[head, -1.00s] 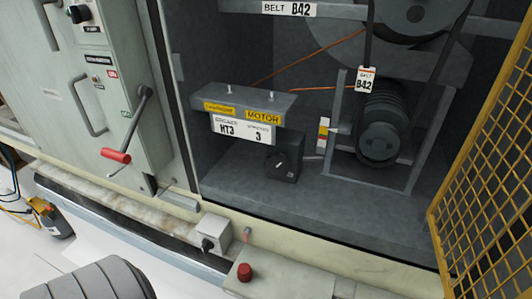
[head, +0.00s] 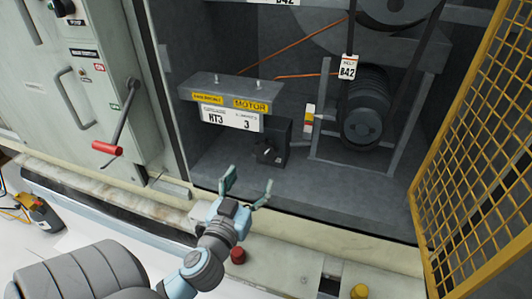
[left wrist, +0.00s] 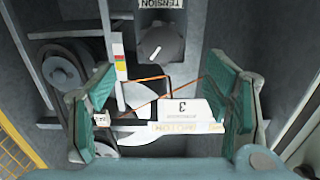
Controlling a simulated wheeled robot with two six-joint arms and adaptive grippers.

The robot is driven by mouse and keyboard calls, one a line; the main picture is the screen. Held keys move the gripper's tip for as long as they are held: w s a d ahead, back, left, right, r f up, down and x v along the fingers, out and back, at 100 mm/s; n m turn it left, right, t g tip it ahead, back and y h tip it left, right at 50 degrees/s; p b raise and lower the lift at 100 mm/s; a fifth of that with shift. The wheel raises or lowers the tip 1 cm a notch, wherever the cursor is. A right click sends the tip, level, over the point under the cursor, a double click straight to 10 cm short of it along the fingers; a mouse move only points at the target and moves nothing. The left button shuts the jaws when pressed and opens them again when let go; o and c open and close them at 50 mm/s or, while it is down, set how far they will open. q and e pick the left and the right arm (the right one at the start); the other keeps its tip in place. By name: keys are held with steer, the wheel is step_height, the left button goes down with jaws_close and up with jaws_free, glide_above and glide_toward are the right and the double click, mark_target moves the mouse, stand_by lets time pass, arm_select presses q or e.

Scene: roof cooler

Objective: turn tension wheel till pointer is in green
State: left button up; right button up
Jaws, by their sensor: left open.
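The tension wheel (head: 268,151) is a dark knob with a white line on a dark box below the motor sign. In the left wrist view the knob (left wrist: 160,44) sits at the top centre beside an upside-down TENSION label (left wrist: 161,4). A small coloured gauge strip (head: 309,118) stands right of the box; it also shows in the left wrist view (left wrist: 119,57), with red, yellow and a pale end. I cannot tell where its pointer stands. My left gripper (head: 248,187) is open and empty, in front of and below the knob, apart from it. My right gripper is out of view.
A grey motor shelf (head: 230,87) overhangs above and left of the knob. A belt pulley (head: 362,122) and its frame stand to the right. A yellow mesh guard (head: 475,150) bounds the right side. A red-handled crank (head: 106,148) is on the left cabinet. The bay floor is clear.

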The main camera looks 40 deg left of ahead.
mark_target(264, 155)
arm_select(q)
steer(key=p+x, duration=0.1)
steer(key=x, duration=1.1)
steer(key=shift+s, duration=0.1)
steer(key=c, duration=1.2)
